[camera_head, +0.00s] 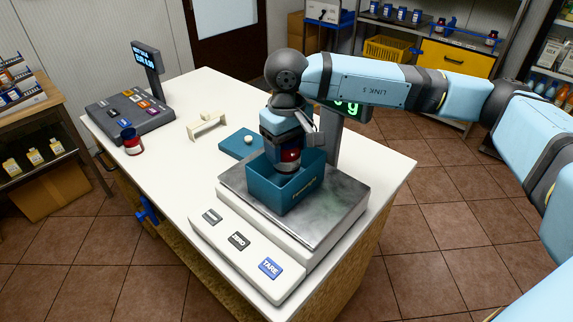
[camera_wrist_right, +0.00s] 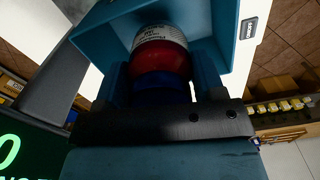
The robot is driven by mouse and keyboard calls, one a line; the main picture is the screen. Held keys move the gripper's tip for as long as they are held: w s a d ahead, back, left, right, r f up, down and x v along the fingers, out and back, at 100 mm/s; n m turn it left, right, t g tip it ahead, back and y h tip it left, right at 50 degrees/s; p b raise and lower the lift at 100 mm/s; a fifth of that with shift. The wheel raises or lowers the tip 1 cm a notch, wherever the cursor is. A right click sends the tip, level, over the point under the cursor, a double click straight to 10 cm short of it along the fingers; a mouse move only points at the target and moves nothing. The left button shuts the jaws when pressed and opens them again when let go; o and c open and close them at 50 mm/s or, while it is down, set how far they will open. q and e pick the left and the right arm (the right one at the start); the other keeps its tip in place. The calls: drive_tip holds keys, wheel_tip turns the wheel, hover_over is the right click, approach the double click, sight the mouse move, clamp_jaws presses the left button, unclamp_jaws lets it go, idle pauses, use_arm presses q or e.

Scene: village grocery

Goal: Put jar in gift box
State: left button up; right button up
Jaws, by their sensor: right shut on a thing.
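The jar (camera_head: 290,157), red with a blue lid, is held by my right gripper (camera_head: 289,150), which points down over the gift box. In the right wrist view the jar (camera_wrist_right: 158,57) sits between the two fingers, with a white printed label at its far end. The teal gift box (camera_head: 296,197) stands open on the scale's metal plate. The jar's lower part is inside the box opening; I cannot tell whether it touches the bottom. The box walls also show in the right wrist view (camera_wrist_right: 226,30). My left gripper is not in view.
The scale (camera_head: 240,240) takes up the counter's near right side. A teal lid with a white knob (camera_head: 248,139) lies behind the box. Another red jar (camera_head: 131,141) stands by the cash register (camera_head: 130,112). A small cream stand (camera_head: 207,126) is mid-counter.

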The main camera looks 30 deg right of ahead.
sight(286, 165)
wheel_tip(286, 165, down, 6)
drive_tip(key=shift+r, duration=0.15)
drive_tip(key=o, duration=1.1)
drive_tip(key=shift+o, duration=0.2)
drive_tip(key=shift+r, duration=0.3)
wheel_tip(286, 165, up, 11)
drive_tip(key=shift+f+b, duration=0.15)
drive_tip(key=shift+b, duration=0.25)
drive_tip(key=shift+r, duration=0.45)
